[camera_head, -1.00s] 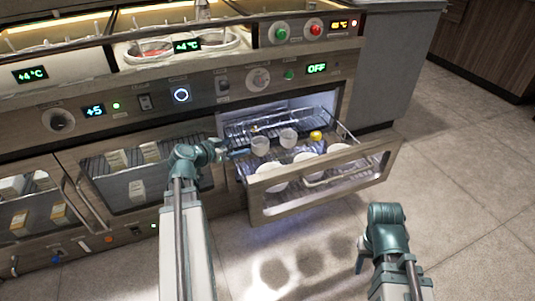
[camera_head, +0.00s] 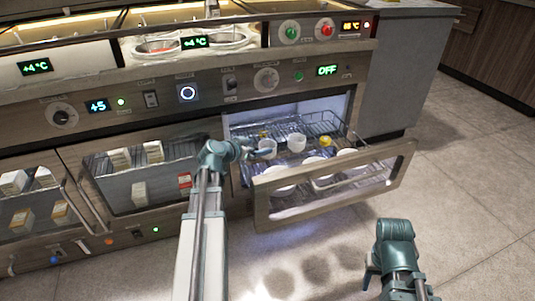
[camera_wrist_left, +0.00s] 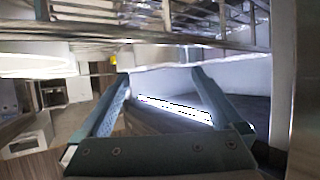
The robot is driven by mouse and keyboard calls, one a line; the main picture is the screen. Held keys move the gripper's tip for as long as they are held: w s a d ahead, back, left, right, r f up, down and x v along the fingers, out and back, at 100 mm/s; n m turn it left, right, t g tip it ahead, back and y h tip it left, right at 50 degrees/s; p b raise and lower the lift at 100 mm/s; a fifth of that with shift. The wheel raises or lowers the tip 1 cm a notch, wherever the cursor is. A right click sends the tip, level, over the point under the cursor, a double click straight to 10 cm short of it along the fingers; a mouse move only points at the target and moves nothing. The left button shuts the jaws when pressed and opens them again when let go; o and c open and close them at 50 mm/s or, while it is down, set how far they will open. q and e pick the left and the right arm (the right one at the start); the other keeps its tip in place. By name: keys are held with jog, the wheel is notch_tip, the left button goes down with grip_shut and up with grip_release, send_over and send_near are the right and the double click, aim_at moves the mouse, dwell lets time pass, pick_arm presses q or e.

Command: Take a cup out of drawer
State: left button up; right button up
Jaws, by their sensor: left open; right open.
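The drawer (camera_head: 262,205) is pulled out under the counter, with a wire rack inside. A white cup (camera_head: 267,146) stands at the rack's left, and another white cup (camera_head: 296,142) stands just right of it. My left gripper (camera_head: 257,153) is open at the drawer's left side, its tips at the left cup; I cannot tell whether they touch. In the left wrist view its two fingers (camera_wrist_left: 160,85) are spread apart, with a pale surface past their tips that I cannot identify. My right gripper (camera_head: 371,274) is open, low over the floor at right, away from the drawer.
White rounded items (camera_head: 284,188) lie in the front of the drawer. A yellow item (camera_head: 325,141) sits right of the cups. The closed glass-fronted drawer (camera_head: 125,185) at left holds boxes. The floor (camera_head: 470,190) at right is clear.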

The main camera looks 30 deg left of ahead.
aim_at(272, 144)
pick_arm(q)
jog(key=shift+b+x, duration=1.2)
jog(key=shift+x, duration=1.45)
jog(key=shift+d, duration=0.15)
jog(key=shift+s+r, duration=0.1)
jog(key=c, duration=1.2)
jog(key=shift+r, duration=0.1)
notch_tip(272, 144, up, 10)
jog(key=p, duration=1)
